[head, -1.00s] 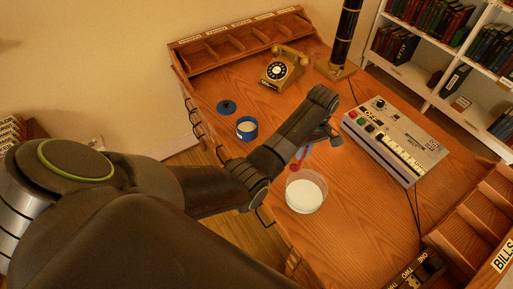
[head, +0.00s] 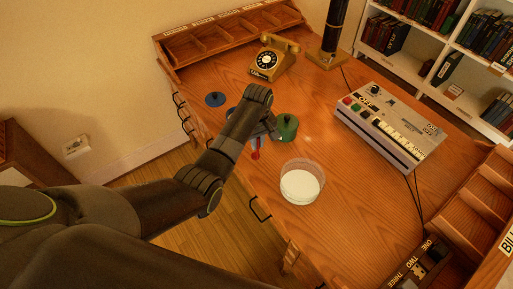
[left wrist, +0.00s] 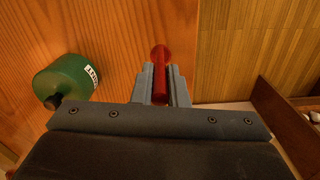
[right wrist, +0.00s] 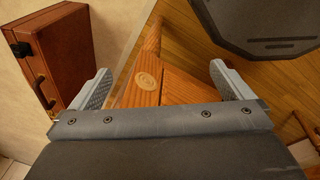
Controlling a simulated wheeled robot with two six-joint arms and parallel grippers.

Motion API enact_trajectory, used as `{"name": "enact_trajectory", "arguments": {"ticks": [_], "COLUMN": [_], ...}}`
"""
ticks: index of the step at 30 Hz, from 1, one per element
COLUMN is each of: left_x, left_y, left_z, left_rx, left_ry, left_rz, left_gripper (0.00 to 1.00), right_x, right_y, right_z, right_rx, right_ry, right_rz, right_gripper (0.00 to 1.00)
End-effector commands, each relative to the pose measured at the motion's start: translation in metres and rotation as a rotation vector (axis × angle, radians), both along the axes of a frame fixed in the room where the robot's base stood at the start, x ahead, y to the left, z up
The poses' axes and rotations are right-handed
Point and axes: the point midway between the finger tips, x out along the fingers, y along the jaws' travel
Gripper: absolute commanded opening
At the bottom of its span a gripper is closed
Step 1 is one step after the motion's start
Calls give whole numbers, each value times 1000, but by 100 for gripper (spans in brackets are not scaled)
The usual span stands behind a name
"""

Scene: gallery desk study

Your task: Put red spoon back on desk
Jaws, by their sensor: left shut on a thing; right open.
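My left gripper (head: 262,141) is shut on the red spoon (left wrist: 160,68), over the desk (head: 330,145) near its front left edge. In the left wrist view the spoon's red end sticks out between the closed fingers (left wrist: 161,84); the rest of it is hidden. In the head view a small red end of the spoon (head: 255,155) shows below the gripper. I cannot tell whether it touches the desk. My right gripper (right wrist: 160,72) is open and empty in the right wrist view; it is not in the head view.
A green canister (head: 288,127) stands close beside the left gripper. A clear bowl of white stuff (head: 302,182) is to its right and nearer. A blue lid (head: 215,99), a telephone (head: 272,62) and a keyboard machine (head: 388,125) are on the desk. A brown case (right wrist: 48,55) is near the right gripper.

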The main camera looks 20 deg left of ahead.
Motion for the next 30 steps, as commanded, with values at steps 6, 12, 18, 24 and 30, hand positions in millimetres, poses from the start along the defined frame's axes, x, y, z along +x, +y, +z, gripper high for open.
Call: {"name": "enact_trajectory", "arguments": {"ticks": [6,12,18,24,30], "left_x": [-1,-1,-1,-1,-1], "left_y": [0,0,0,0,0], "left_z": [-29,-34,-36,-36,-36], "left_rx": [0,1,0,0,0], "left_ry": [3,1,1,0,1], "left_rz": [0,0,0,1,1], "left_gripper": [0,0,0,32,35], "right_x": [4,6,6,6,6], "right_y": [-1,-1,-1,-1,-1], "right_z": [2,2,1,1,1], "right_rx": [-1,-2,-2,-2,-2], "right_ry": [-4,-7,-7,-8,-8], "right_rz": [1,2,2,3,3], "right_gripper": [100,100,100,100,100]}}
